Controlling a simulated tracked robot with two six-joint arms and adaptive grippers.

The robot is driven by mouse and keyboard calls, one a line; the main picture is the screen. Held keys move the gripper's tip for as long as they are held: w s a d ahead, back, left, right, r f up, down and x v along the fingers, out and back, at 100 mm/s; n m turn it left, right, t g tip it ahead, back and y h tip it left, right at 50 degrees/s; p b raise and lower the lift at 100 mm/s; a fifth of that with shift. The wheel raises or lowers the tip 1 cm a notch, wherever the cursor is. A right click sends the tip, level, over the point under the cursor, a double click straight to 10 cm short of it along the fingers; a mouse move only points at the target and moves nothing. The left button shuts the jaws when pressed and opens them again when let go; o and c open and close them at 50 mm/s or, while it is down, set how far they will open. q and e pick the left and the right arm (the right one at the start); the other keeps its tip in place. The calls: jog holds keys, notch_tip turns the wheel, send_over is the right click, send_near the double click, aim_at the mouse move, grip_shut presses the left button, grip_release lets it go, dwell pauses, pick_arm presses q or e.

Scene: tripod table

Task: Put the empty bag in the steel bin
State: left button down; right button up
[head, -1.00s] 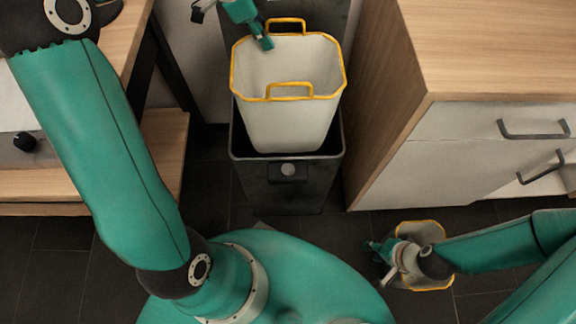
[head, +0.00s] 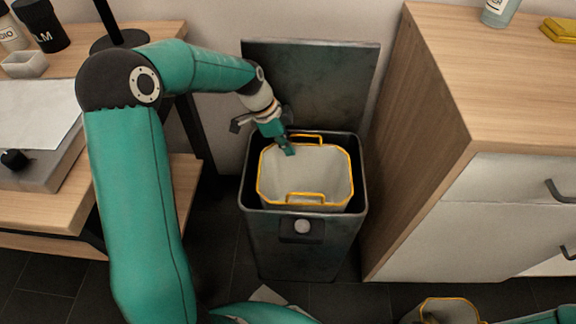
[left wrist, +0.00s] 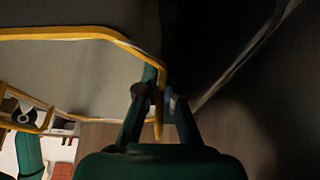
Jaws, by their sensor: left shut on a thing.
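The pale grey bag (head: 315,176) with a yellow rim and two yellow handles is open-mouthed and looks empty inside. It stands roughly upright inside the dark steel bin (head: 325,252), its rim near the level of the bin's rim. My left gripper (head: 289,150) is shut on the bag's rim at the far left side. In the left wrist view the fingers (left wrist: 160,98) pinch the yellow rim of the bag (left wrist: 75,75). The bag's bottom is hidden in the bin.
The bin's lid (head: 320,85) stands open behind it. A wooden cabinet (head: 425,150) is close on the right, a wooden desk (head: 60,215) on the left. A second yellow-rimmed bag (head: 449,310) shows at the bottom edge.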

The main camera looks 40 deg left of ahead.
aim_at(288, 161)
pick_arm(q)
notch_tip(288, 161, down, 6)
jog(key=shift+f+b, duration=0.25)
jog(key=shift+b, duration=0.7)
jog(key=c, duration=1.3)
grip_release()
jog(key=shift+r, duration=0.1)
jog(key=p+v, duration=0.3)
jog(key=v, duration=0.9)
jog(key=shift+d+p, duration=0.1)
jog(key=shift+p, duration=0.2)
